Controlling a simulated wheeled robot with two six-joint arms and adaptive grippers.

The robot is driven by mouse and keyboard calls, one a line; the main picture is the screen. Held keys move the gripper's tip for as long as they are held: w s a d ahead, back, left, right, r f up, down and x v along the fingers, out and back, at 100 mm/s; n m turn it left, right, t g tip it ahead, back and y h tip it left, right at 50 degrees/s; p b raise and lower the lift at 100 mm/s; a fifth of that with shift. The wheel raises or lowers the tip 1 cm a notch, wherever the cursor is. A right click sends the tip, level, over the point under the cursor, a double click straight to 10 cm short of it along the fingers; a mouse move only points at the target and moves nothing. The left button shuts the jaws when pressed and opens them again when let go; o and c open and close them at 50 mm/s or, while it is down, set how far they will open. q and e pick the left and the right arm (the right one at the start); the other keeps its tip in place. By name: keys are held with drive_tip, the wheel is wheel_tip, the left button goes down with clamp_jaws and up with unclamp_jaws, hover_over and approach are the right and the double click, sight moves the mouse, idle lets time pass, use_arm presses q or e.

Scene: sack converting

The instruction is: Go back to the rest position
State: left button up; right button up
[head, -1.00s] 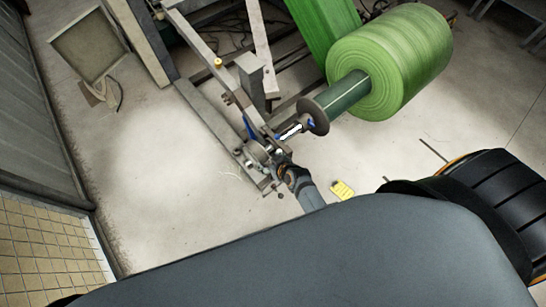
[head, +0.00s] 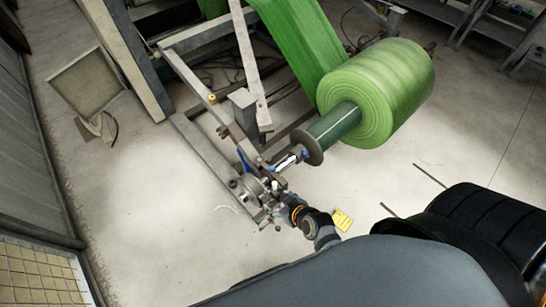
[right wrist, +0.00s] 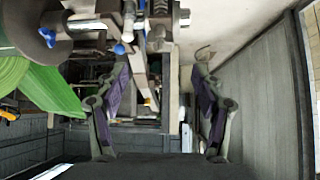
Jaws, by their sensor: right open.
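My right gripper (head: 276,212) shows small in the head view, beside the lower end of the unwind stand (head: 190,145). In the right wrist view my right gripper (right wrist: 160,75) is open, with its two dark, purple-padded fingers spread wide. Nothing is held between the fingers. Whether it touches the stand cannot be told. My left gripper is in neither view.
A big green roll (head: 375,95) sits on a shaft with a round collar (head: 307,147). Green film (head: 300,40) runs up from it. A yellow item (head: 342,220) lies on the floor. A tilted panel (head: 88,82) stands at left. Pale floor (head: 150,200) is open left of the stand.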

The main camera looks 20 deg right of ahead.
drive_tip(key=s+d+f+g+h, duration=0.1)
drive_tip(key=s+f, duration=0.3)
drive_tip(key=f, duration=0.3)
drive_tip(key=s+d+f+m+g, duration=0.1)
drive_tip(key=s+d+f+g, duration=0.15)
drive_tip(key=f, duration=0.45)
drive_tip(key=s+d+f+g+h, duration=0.1)
drive_tip(key=s+f, duration=0.3)
drive_tip(key=f, duration=0.3)
drive_tip(key=s+d+f+m+g, duration=0.1)
drive_tip(key=s+d+f, duration=0.3)
drive_tip(key=s, duration=0.3)
drive_tip(key=s+d+f+g+h, duration=0.1)
drive_tip(key=s+d+f, duration=0.3)
drive_tip(key=s, duration=0.4)
drive_tip(key=shift+s+d+f+m+g, duration=0.2)
drive_tip(key=shift+f+m+g, duration=0.25)
drive_tip(key=shift+f, duration=0.3)
